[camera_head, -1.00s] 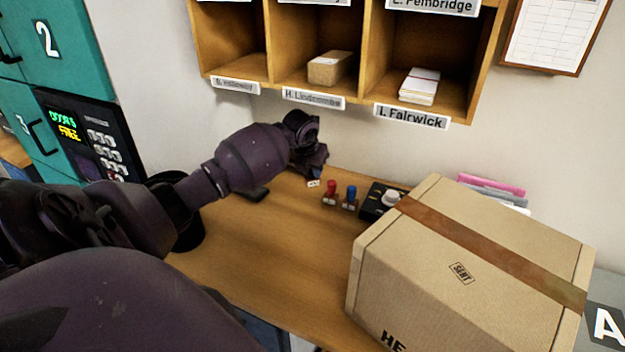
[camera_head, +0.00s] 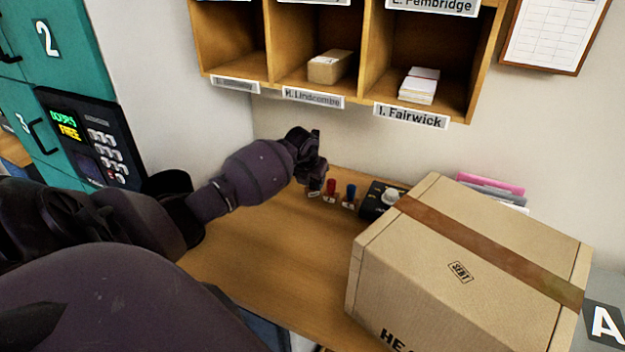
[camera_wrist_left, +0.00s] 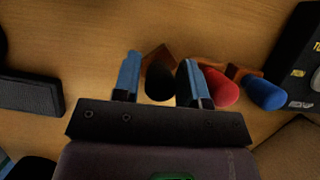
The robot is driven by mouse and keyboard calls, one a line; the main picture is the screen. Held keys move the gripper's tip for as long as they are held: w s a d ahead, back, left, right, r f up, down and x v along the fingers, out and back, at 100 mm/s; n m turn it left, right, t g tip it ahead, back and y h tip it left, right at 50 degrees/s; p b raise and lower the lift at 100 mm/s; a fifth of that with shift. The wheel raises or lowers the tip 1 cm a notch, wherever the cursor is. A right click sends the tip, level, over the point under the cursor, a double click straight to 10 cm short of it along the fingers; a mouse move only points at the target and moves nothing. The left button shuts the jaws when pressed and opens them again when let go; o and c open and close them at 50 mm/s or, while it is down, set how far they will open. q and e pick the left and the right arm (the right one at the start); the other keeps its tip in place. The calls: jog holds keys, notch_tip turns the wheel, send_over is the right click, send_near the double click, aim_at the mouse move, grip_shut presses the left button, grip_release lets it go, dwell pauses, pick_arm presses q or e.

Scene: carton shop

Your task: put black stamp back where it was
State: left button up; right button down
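The black stamp (camera_wrist_left: 159,84) shows in the left wrist view, with a dark rounded handle and a brown base. It is in line with the red stamp (camera_wrist_left: 222,90) and the blue stamp (camera_wrist_left: 265,93). My left gripper (camera_wrist_left: 160,80) has its two blue fingers on either side of the black handle, with narrow gaps showing, so it looks open around it. In the head view my left gripper (camera_head: 316,180) is over the left end of the stamp row and hides the black stamp. A small white label (camera_head: 314,194) shows below it. My right gripper is not in view.
The red stamp (camera_head: 331,187) stands close beside my left gripper. A black device (camera_head: 378,202) and a large carton (camera_head: 440,265) are to the right. A dark flat pad (camera_wrist_left: 30,92) lies left. Pigeonholes (camera_head: 365,45) hang above. The desk in front (camera_head: 260,250) is clear.

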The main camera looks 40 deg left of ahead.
pick_arm(q)
jog(key=shift+o, duration=1.1)
jog(key=shift+r, duration=0.2)
jog(key=a+v, duration=0.1)
jog(key=v, duration=0.6)
jog(key=shift+d+r, duration=0.25)
jog(key=shift+d, duration=0.25)
jog(key=shift+s, duration=0.1)
